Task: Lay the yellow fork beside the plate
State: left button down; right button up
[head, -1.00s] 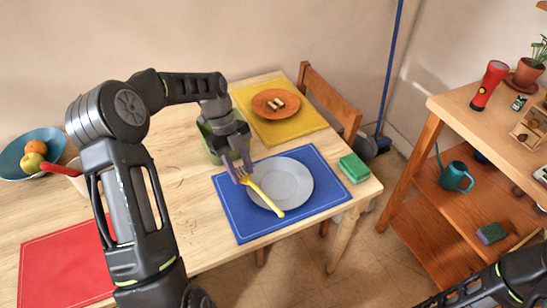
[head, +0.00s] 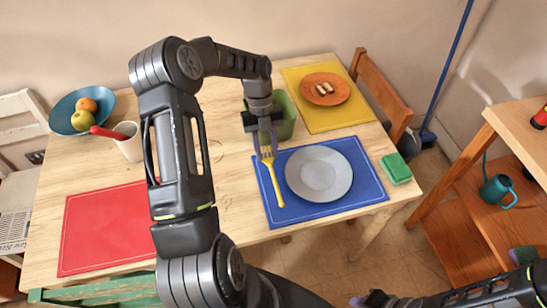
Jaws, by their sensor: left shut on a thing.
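The yellow fork (head: 272,178) is at the left part of the blue placemat, left of the plate, with its tines away from me and its handle towards me. My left gripper (head: 265,150) is shut on the fork at its tine end. I cannot tell whether the fork touches the mat. The grey plate (head: 319,174) lies on the blue placemat (head: 371,188), apart from the fork. My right gripper (head: 358,301) only just shows at the bottom edge, and its jaws cannot be made out.
A green container (head: 285,112) stands just behind my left gripper. A green sponge (head: 396,168) lies right of the mat. A yellow mat (head: 345,113) with an orange plate (head: 325,90) is behind. A red mat (head: 105,228), white cup (head: 129,146) and blue fruit bowl (head: 67,112) are left.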

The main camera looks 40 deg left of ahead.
aim_at(266, 153)
pick_arm(q)
jog(key=shift+f, duration=0.35)
jog(key=shift+f+p, duration=0.5)
jog(key=shift+f, duration=1.35)
jog(key=c, duration=1)
grip_release()
jog(key=shift+o, duration=0.2)
jog(key=shift+r, duration=0.1)
jog(key=b+v, duration=0.2)
jog(key=v, duration=0.6)
jog(key=shift+w+a, duration=0.1)
jog(key=shift+p+v, duration=0.5)
jog(key=shift+v, duration=1.4)
